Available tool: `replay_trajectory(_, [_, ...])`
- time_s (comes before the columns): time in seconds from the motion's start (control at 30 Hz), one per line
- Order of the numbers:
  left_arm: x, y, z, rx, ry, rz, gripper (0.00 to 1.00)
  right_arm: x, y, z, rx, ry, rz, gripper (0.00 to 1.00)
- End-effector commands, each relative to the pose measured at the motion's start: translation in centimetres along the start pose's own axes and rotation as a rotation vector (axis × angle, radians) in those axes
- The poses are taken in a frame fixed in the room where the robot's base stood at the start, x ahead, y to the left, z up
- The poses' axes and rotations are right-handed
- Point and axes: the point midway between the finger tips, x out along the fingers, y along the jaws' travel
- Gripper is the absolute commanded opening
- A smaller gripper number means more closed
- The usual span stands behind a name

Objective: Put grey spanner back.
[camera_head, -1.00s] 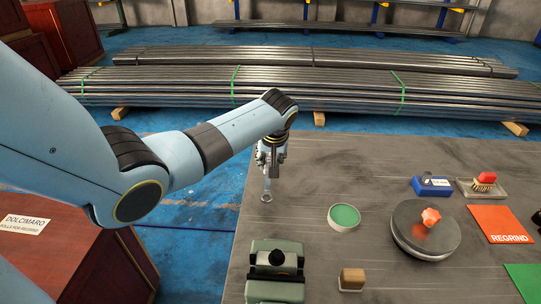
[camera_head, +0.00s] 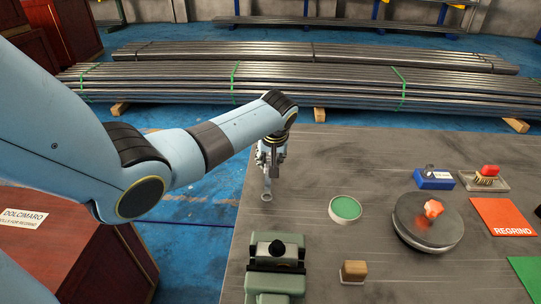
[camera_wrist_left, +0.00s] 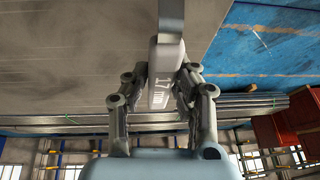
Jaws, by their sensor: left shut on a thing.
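The grey spanner (camera_head: 266,196) hangs down from my left gripper (camera_head: 270,158) near the left edge of the bench, its ring end lowest. Whether the ring end touches the bench top I cannot tell. My right gripper is not in view.
On the grey bench (camera_head: 330,165) stand a green machine block (camera_head: 276,262), a green-topped round dish (camera_head: 345,209), a wooden block (camera_head: 353,271), a round plate with an orange knob (camera_head: 428,222), a blue block (camera_head: 434,180), a brush (camera_head: 487,178) and an orange REGRIND mat (camera_head: 503,217). Pipe bundles (camera_head: 320,85) lie behind.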

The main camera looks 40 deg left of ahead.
Motion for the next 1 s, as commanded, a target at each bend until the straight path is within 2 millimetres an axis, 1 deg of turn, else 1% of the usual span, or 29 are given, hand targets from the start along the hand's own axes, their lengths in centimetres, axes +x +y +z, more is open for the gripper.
replay_trajectory(0.77, [1.8,0.2,0.7,0.000,0.001,0.001,0.00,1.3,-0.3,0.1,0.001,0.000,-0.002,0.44])
replay_trajectory(0.9, [1.7,0.2,0.7,0.000,0.001,0.001,0.00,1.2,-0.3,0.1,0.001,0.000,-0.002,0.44])
replay_trajectory(0.93, [1.7,0.2,0.7,0.000,0.001,0.001,0.27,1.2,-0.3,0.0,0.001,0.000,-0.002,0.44])
replay_trajectory(1.0, [1.7,0.2,0.7,0.000,0.001,0.001,0.36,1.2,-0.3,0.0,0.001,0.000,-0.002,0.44])
